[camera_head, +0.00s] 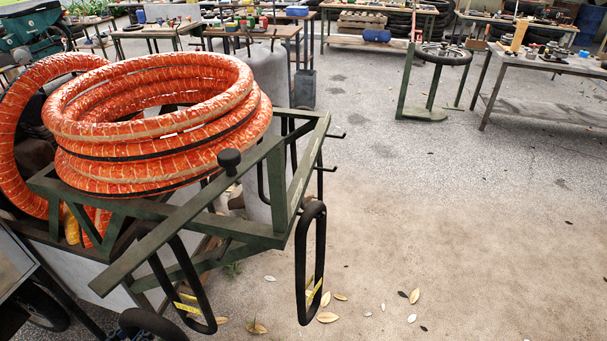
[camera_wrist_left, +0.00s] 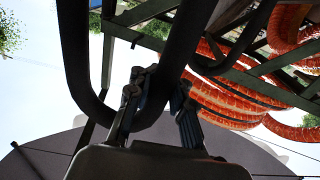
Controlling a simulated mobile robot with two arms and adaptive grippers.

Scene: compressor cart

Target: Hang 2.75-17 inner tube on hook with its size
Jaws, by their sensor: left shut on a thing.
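In the left wrist view my left gripper (camera_wrist_left: 157,95) is shut on the lower bend of a long black inner tube (camera_wrist_left: 76,55). The tube's loop rises above the fingers. No size marking is readable on it. In the head view two black inner tubes with yellow labels hang from the green cart frame (camera_head: 265,165), one on the right (camera_head: 321,250) and one nearer the left (camera_head: 162,278). Their label text is too small to read. Black hooks (camera_head: 329,169) stick out of the frame's right side. My right gripper is not in view.
Coiled orange hose (camera_head: 150,130) sits on the cart. A black curved thing (camera_head: 150,322) shows at the bottom edge; I cannot tell what it is. Benches (camera_head: 545,65) and a green stand (camera_head: 405,80) are farther back. The floor right of the cart is open, with scattered leaves.

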